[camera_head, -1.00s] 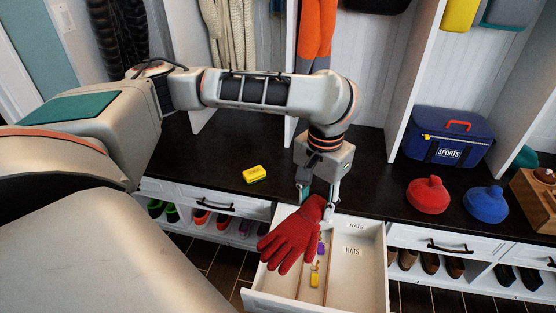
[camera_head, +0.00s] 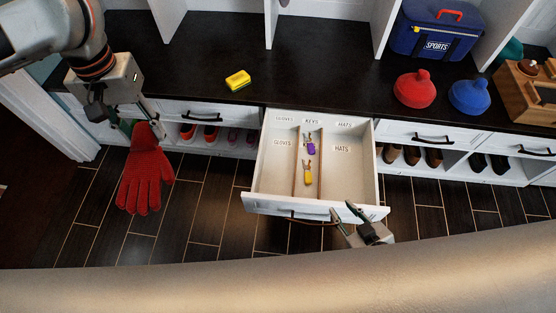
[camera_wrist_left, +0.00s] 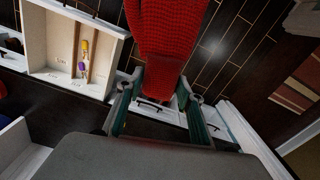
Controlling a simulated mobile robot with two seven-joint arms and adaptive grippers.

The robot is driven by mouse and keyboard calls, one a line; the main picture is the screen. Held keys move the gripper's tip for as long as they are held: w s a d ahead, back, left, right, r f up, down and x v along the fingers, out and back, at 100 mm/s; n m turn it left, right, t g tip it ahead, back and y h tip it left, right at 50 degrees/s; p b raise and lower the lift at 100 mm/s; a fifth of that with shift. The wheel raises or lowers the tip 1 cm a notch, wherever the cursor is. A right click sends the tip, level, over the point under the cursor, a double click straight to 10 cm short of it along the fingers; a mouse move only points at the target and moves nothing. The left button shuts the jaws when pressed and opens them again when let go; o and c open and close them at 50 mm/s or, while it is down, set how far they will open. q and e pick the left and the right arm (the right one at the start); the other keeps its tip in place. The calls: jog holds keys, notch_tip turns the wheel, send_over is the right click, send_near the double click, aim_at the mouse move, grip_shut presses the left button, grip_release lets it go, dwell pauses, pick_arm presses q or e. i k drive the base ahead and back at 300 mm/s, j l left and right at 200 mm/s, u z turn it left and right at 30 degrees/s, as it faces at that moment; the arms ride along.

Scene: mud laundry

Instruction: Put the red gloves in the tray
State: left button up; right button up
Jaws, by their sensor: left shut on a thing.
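The red gloves (camera_head: 146,180) hang from my left gripper (camera_head: 150,132) at the left of the head view, fingers down, in front of the lower shoe cubbies. My left gripper is shut on their cuff end. The gloves also show in the left wrist view (camera_wrist_left: 165,35). No separate tray is clear; an open white drawer (camera_head: 350,178) stands in the middle, with sections labelled gloves, keys and hats. The gloves are well left of it, outside it. My right gripper (camera_head: 342,208) is at the drawer's front edge; its grip there is unclear.
Purple-tagged keys (camera_head: 310,146) and yellow-tagged keys (camera_head: 307,174) lie in the drawer's middle section. A yellow sponge (camera_head: 237,79), red hat-like item (camera_head: 415,90), blue one (camera_head: 468,96), sports bag (camera_head: 437,32) and wooden box (camera_head: 525,90) stand on the dark bench. The left floor is open.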

aim_at(279, 168)
jog(key=l+u, duration=0.35)
jog(key=l, duration=0.7)
jog(key=k+l, duration=0.15)
jog(key=l, duration=0.2)
